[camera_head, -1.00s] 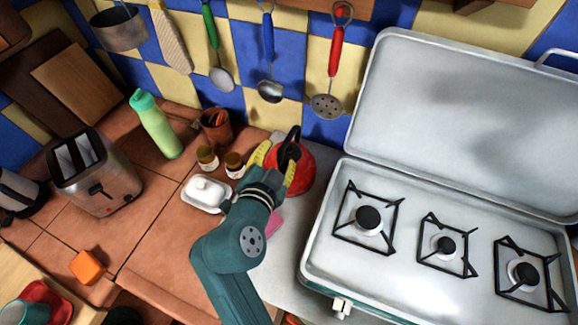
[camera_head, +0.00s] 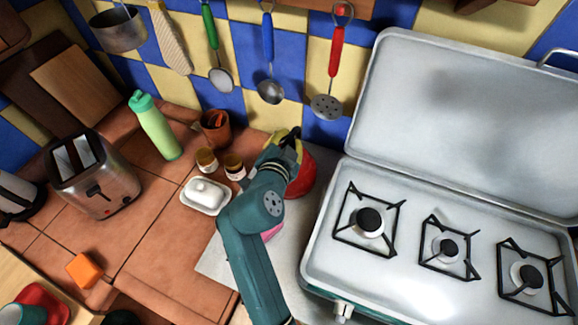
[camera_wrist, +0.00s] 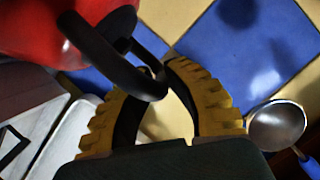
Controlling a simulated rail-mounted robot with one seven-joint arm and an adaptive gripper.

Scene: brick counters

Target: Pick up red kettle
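The red kettle (camera_head: 303,176) stands on the counter left of the stove, partly hidden by my arm in the head view. In the wrist view its red body (camera_wrist: 60,30) fills the upper left, and its black handle (camera_wrist: 112,62) reaches down to the fingers. My gripper (camera_head: 288,134) is at the top of the kettle. In the wrist view the yellow fingers of my gripper (camera_wrist: 152,82) curve inward, with their tips close around the handle's end. The exact contact at the left fingertip is hidden by the handle.
The stove (camera_head: 325,255) with its raised lid stands close on the right. Two small jars (camera_head: 233,167), a white butter dish (camera_head: 205,195) and a brown pot (camera_head: 215,128) are to the left. A ladle and other utensils (camera_head: 270,90) hang on the tiled wall behind.

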